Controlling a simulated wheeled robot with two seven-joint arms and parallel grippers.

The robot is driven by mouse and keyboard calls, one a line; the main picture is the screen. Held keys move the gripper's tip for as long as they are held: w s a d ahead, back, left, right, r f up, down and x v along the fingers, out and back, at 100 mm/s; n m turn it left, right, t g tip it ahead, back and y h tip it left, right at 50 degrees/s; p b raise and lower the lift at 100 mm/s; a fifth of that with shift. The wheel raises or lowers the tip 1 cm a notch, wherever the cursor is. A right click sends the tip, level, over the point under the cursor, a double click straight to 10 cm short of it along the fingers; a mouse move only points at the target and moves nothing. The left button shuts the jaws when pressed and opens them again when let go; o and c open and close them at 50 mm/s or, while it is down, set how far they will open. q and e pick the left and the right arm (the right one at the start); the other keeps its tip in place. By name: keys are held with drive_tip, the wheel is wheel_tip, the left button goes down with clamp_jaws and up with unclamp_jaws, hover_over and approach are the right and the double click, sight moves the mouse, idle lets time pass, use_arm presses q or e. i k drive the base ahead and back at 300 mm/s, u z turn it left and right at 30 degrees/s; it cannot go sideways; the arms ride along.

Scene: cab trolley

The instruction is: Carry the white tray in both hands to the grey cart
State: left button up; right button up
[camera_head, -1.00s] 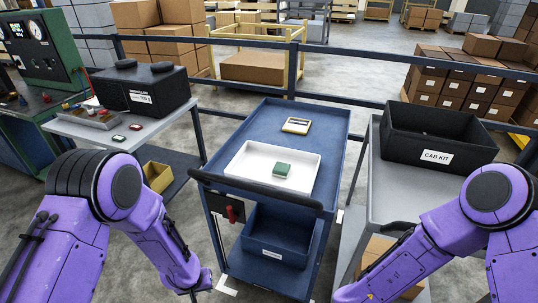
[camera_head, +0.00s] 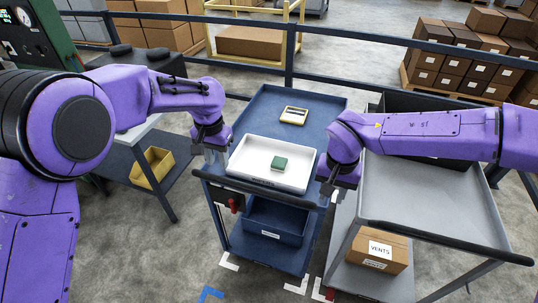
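The white tray (camera_head: 250,180) lies on the top of the blue cart (camera_head: 270,105), with a small green block (camera_head: 279,163) in it. My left gripper (camera_head: 215,154) is just off the tray's left side, fingers pointing down and apart, with nothing seen between them. My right gripper (camera_head: 337,188) is by the tray's right side near the blue cart's handle; its fingers look apart and empty. Whether either touches the tray is unclear. The grey cart (camera_head: 430,195) stands to the right; my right arm crosses over it and hides part of its top.
A black crate (camera_head: 398,102) stands at the back of the grey cart, partly hidden by my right arm. A vents box (camera_head: 380,248) is on its lower shelf. A small yellow-framed item (camera_head: 293,115) lies behind the tray. The grey cart's front top is clear.

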sight(417, 201)
drive_tip(key=i, duration=0.85)
drive_tip(key=z, duration=0.05)
